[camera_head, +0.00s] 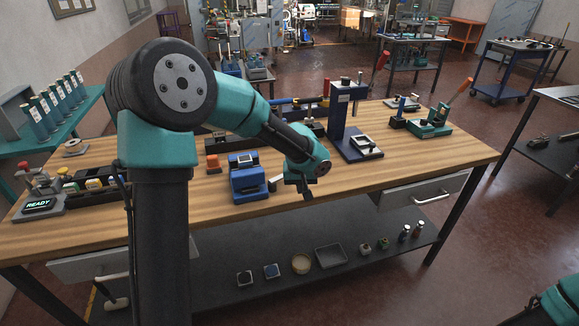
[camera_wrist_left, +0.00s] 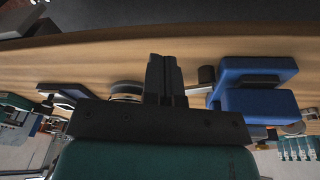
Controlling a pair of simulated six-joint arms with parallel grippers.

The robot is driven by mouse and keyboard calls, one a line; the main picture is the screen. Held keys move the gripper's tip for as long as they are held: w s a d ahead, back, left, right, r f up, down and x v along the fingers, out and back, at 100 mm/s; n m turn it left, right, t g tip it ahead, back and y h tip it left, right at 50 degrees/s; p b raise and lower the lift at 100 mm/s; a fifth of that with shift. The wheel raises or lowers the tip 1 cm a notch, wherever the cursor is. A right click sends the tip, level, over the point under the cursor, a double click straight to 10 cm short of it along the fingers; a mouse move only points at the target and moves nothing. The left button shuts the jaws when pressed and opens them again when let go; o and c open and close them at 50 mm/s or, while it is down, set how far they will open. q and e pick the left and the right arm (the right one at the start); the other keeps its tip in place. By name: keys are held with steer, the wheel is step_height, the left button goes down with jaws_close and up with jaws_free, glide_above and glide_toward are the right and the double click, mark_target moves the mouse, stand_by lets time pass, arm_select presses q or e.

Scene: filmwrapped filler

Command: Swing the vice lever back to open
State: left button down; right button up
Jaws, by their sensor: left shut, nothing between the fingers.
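The blue vice (camera_head: 247,178) stands near the middle front of the wooden bench. Its short lever with a dark knob (camera_head: 273,183) sticks out on the side toward my gripper. In the left wrist view the blue vice (camera_wrist_left: 255,88) is on the right, with the dark knob (camera_wrist_left: 206,75) just right of the fingers. My left gripper (camera_head: 306,192) is shut and empty, right of the vice near the bench's front edge. The shut fingers (camera_wrist_left: 163,78) look apart from the knob, with a small gap. My right gripper is out of view.
A dark blue press (camera_head: 340,120) stands behind and right of my left gripper. A teal device with an orange handle (camera_head: 430,128) is farther right. A READY display (camera_head: 39,205) and small blocks sit at the left. The bench front (camera_head: 400,178) right of the gripper is clear.

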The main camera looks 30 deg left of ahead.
arm_select(q)
steer(key=w+a+r+n+t+y, duration=0.1)
steer(key=a+r+n+y, duration=0.1)
steer(key=r, duration=0.8)
steer(key=shift+w+a+r, duration=0.15)
steer(key=shift+a+r, duration=0.05)
steer(key=shift+a, duration=0.55)
steer(key=shift+f, duration=0.15)
steer(key=w+a+f, duration=0.4)
steer(key=w+f, duration=0.1)
steer(key=f, duration=0.4)
steer(key=shift+w+a+f, duration=0.2)
steer(key=shift+w+f, duration=0.15)
